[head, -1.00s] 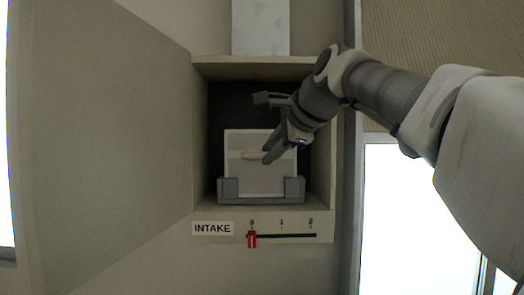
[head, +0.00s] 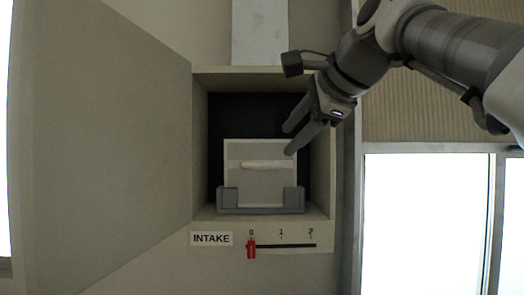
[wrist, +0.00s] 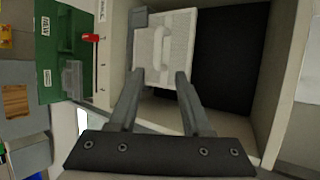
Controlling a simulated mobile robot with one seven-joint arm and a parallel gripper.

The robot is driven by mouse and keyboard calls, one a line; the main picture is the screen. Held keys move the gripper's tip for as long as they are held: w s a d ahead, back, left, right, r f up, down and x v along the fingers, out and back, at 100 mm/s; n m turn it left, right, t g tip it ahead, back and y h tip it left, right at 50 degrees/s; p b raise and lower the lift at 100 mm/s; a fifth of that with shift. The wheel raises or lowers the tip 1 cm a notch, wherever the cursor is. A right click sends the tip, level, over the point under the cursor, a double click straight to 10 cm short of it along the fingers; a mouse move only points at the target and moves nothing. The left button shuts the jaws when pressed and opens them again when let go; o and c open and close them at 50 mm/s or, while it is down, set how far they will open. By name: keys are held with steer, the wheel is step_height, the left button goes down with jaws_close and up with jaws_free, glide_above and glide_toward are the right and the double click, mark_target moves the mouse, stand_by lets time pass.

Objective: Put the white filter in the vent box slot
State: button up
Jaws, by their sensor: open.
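The white filter (head: 260,185), a square panel with a raised handle bar, stands upright in the grey slot holder (head: 260,209) inside the open vent box (head: 201,140). Its lower edge is hidden behind the holder's front. It also shows in the wrist view (wrist: 176,42). My gripper (head: 290,139) is open at the upper right of the filter, with nothing between its fingers. In the wrist view the two fingers (wrist: 158,80) are spread and point toward the filter, apart from its handle.
The vent box door (head: 105,140) stands open on the left. Below the box are an INTAKE label (head: 211,239) and a red slider (head: 251,250) at 0. A duct (head: 260,30) rises above. The wrist view shows a green panel (wrist: 50,85) at left.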

steer(key=s+d+f+n+g+h, duration=0.1)
steer(key=s+f+n, duration=0.4)
steer(key=f, duration=0.8)
steer(key=s+d+f+n+g+h, duration=0.2)
steer(key=s+f+n, duration=0.3)
steer(key=s+f, duration=0.4)
steer(key=s+d+f+n+g+h, duration=0.2)
steer(key=s+d+f+n, duration=0.2)
steer(key=f, duration=1.3)
steer(key=s+n, duration=0.1)
steer(key=s, duration=0.2)
steer(key=shift+f+n, duration=0.3)
step_height(320, 180, down, 6)
steer(key=b, duration=0.6)
steer(key=shift+s, duration=0.1)
